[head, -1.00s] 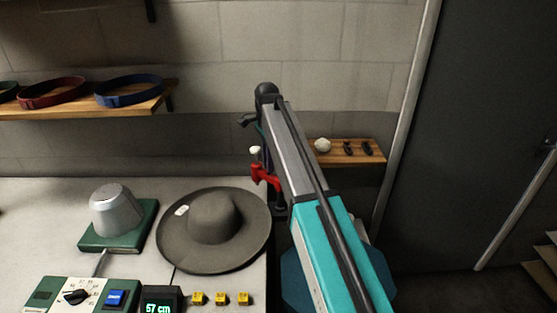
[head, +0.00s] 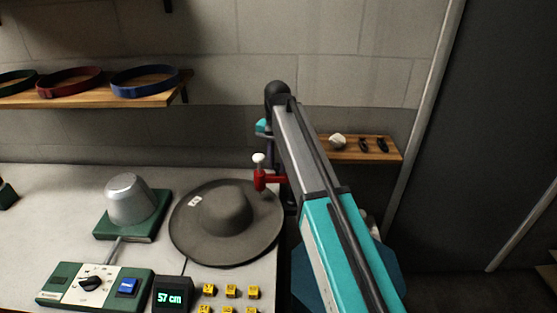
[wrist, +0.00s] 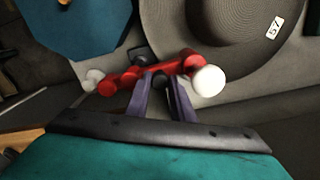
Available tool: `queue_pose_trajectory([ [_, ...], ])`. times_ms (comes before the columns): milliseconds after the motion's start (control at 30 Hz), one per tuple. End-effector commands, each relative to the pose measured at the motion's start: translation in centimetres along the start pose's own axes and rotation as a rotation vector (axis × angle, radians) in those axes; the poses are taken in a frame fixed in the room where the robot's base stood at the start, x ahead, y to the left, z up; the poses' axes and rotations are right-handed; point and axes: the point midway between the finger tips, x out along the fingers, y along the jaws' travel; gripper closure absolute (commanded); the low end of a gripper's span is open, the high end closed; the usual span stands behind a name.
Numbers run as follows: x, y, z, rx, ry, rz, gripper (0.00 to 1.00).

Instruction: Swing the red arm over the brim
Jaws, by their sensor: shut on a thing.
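The grey wide-brimmed hat (head: 228,222) lies on the worktop with a small white tag on its brim. It also shows at the top of the wrist view (wrist: 225,35), where the tag reads 57. The red arm (head: 262,180) with its white knob (head: 258,158) is at the hat's back right edge, and its end overlaps the brim in the picture. In the wrist view the purple fingers of my gripper (wrist: 160,78) are shut on the red arm (wrist: 130,78), beside the white knob (wrist: 208,81).
A metal block on a green base (head: 130,202) stands left of the hat. A control box (head: 95,284), a display reading 57 cm (head: 173,296) and several yellow weights or buttons (head: 231,291) are in front. A shelf with hat bands (head: 145,80) hangs behind.

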Motion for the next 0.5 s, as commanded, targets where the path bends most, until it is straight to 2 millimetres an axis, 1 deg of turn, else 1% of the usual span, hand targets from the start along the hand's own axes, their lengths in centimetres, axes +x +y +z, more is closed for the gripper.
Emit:
queue_pose_trajectory([
  [33,0.0,0.4,0.4,-0.038,-0.002,0.006,1.0],
  [200,0.0,0.7,1.0,-0.162,-0.004,0.005,1.0],
  [500,0.1,1.0,1.5,-0.283,-0.005,0.004,1.0],
])
